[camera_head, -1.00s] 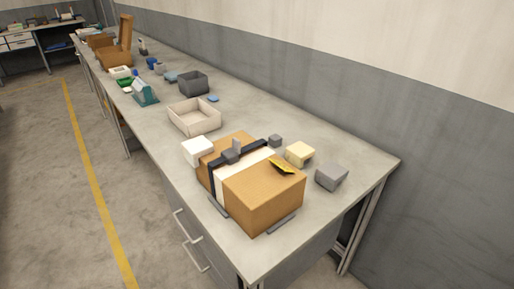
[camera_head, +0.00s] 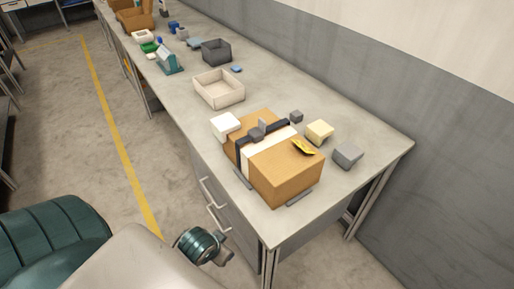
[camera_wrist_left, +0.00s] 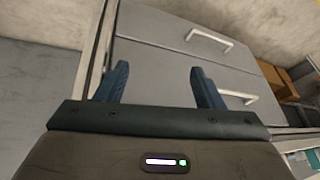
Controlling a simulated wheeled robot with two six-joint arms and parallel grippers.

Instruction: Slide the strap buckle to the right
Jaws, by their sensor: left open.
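A brown cardboard box (camera_head: 285,179) stands near the front end of the long grey workbench. A black strap (camera_head: 244,151) runs across its top beside a white band. My left arm comes in at the lower left of the head view, below and left of the bench, well apart from the box. In the left wrist view my left gripper (camera_wrist_left: 158,84) is open and empty, facing the grey drawer fronts. My right gripper is not in view.
A white block (camera_head: 225,125) is left of the box. A cream block (camera_head: 319,132), a grey block (camera_head: 347,155) and a small dark block (camera_head: 296,116) are right of it. A yellow item (camera_head: 304,147) lies on the box. Drawer handles (camera_wrist_left: 209,38) project from the bench.

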